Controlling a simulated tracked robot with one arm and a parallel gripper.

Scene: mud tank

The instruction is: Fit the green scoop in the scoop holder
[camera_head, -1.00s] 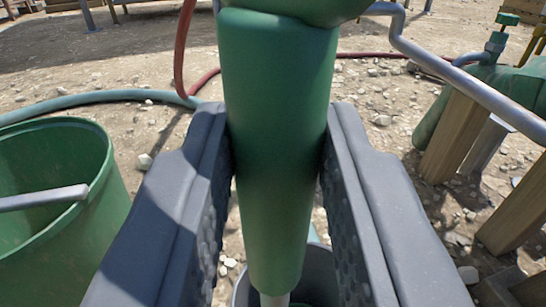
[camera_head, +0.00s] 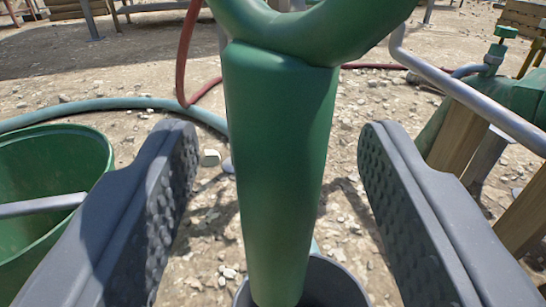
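The green scoop (camera_head: 278,150) stands nearly upright in the middle of the view, its ring-shaped grip at the top and its handle tapering downward. Its lower end is at a grey round cup, the scoop holder (camera_head: 335,285), at the bottom edge; how deep it sits is hidden. My gripper (camera_head: 275,145) is open around the scoop handle. Its two dark grey textured fingers stand left and right of the handle, with a clear gap on each side.
A green bucket (camera_head: 95,165) with a grey bar stands at left. A metal rail (camera_head: 470,95) and wooden posts (camera_head: 460,135) are at right. A teal hose (camera_head: 110,104) and a red hose (camera_head: 184,60) lie behind on stony ground.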

